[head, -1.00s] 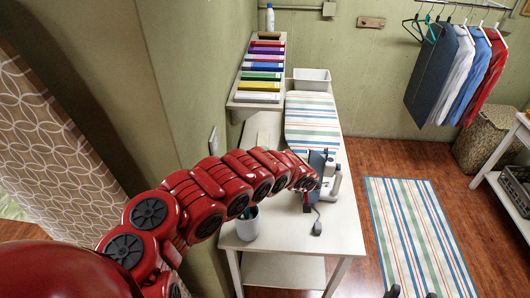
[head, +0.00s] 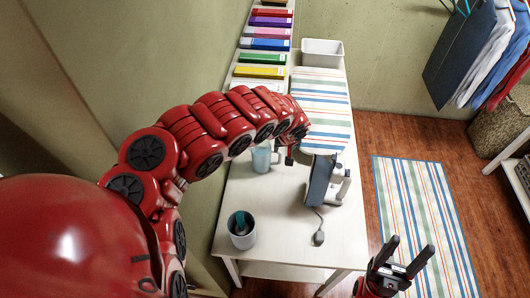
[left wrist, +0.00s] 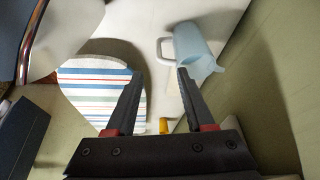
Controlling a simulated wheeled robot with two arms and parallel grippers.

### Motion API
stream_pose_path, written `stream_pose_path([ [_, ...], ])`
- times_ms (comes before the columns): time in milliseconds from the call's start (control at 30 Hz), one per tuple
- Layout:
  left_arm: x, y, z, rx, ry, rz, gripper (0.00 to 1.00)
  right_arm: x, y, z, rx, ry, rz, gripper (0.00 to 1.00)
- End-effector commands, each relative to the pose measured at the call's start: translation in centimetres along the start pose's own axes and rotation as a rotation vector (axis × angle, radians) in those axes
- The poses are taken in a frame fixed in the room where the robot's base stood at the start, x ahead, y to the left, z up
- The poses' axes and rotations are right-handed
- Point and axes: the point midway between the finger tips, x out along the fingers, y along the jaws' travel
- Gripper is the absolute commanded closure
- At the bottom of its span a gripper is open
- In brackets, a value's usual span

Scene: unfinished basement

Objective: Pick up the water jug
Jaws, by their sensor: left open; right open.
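The water jug (head: 262,158) is a pale blue, see-through pitcher standing on the white table, partly hidden behind my left arm in the head view. In the left wrist view the jug (left wrist: 197,50) is past the right fingertip, with its white handle towards the space ahead of the fingers. My left gripper (left wrist: 158,78) is open and empty, its two dark fingers apart. In the head view it is mostly hidden under the arm's end, just right of the jug. My right gripper (head: 411,246) is open and empty, low at right over the floor.
The white table (head: 275,225) holds an iron (head: 325,183) with a cord, a striped ironing pad (head: 322,105), a cup (head: 242,230) and a white bin (head: 322,53). Coloured books (head: 262,72) line the shelf by the wall. A striped rug (head: 425,210) lies on the floor.

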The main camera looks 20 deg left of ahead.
Motion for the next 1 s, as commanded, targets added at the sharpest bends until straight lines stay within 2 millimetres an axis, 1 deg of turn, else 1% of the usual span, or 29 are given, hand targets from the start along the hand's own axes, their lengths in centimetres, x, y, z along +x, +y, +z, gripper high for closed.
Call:
stream_pose_path([
  [133, 1.6, 0.2, 0.3, -0.002, -0.007, 0.004, 0.47, 0.0, 0.0, 0.0, 0.000, 0.000, 0.000, 0.40],
  [400, 5.0, 0.0, 0.2, -0.006, -0.004, 0.001, 0.47, -0.1, 0.0, 0.0, 0.000, 0.000, 0.000, 0.40],
  [467, 5.8, 0.3, 0.2, -0.003, -0.003, 0.006, 0.47, -0.2, 0.0, 0.0, 0.000, 0.000, 0.000, 0.40],
  [567, 7.1, 0.1, 0.3, -0.005, -0.004, 0.000, 0.47, -0.3, 0.0, 0.1, 0.000, 0.000, 0.000, 0.40],
  [700, 8.4, 0.5, 0.1, -0.005, -0.004, 0.007, 0.47, 0.0, 0.0, 0.0, 0.000, 0.000, 0.000, 0.40],
  [800, 9.6, 0.1, 0.2, -0.004, -0.002, 0.000, 0.47, 0.1, 0.0, 0.0, 0.000, 0.000, 0.000, 0.40],
  [867, 11.1, -0.1, 0.3, -0.002, 0.001, -0.003, 0.47, -1.8, -0.1, 0.3, 0.000, 0.001, 0.000, 0.40],
  [900, 11.5, -0.1, 0.3, -0.002, 0.001, -0.004, 0.47, -2.5, -0.1, 0.4, 0.000, 0.000, 0.000, 0.40],
  [1000, 12.0, -0.1, 0.2, -0.001, 0.000, -0.003, 0.47, -3.3, -0.2, 0.6, 0.000, 0.000, 0.000, 0.40],
])
